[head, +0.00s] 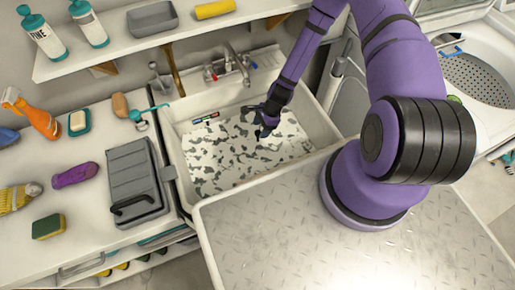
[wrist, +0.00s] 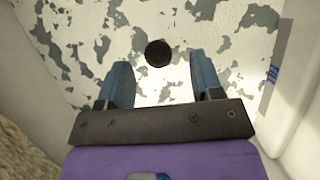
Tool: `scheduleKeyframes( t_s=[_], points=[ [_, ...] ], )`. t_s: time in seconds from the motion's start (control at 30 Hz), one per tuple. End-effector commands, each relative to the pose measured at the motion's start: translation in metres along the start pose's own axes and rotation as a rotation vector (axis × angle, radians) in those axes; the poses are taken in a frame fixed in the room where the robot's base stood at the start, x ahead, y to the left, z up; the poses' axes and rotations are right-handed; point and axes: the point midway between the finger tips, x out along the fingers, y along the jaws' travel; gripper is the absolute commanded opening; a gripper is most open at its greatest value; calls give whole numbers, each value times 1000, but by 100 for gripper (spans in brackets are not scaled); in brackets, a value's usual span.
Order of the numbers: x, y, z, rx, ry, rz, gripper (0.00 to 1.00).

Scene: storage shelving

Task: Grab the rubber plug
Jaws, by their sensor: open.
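The rubber plug (wrist: 158,53) shows in the wrist view as a small black disc on the speckled white and grey bottom of the sink. My gripper (wrist: 160,75) is open, with its two blue fingers apart. The plug lies just beyond the fingertips, roughly midway between them in the picture, with nothing held. In the head view my gripper (head: 263,122) reaches down into the sink (head: 177,165). The plug cannot be made out there. How far the fingertips are above the sink bottom is hard to tell.
Sink walls enclose my gripper. A faucet (head: 230,65) stands at the back edge. A small multicoloured object (head: 206,118) lies at the sink's back left. A shelf (head: 150,42) overhangs behind. A grey box (head: 137,182) stands on the left counter.

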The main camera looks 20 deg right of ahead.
Motion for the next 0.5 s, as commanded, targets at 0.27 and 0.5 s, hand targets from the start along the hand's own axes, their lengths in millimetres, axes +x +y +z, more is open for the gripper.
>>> scheduleKeyframes(
  t_s=[0.27,0.5],
  points=[
    [33,2,4,-2,-2,3,60],
    [52,1,4,0,0,1,60]
  ],
)
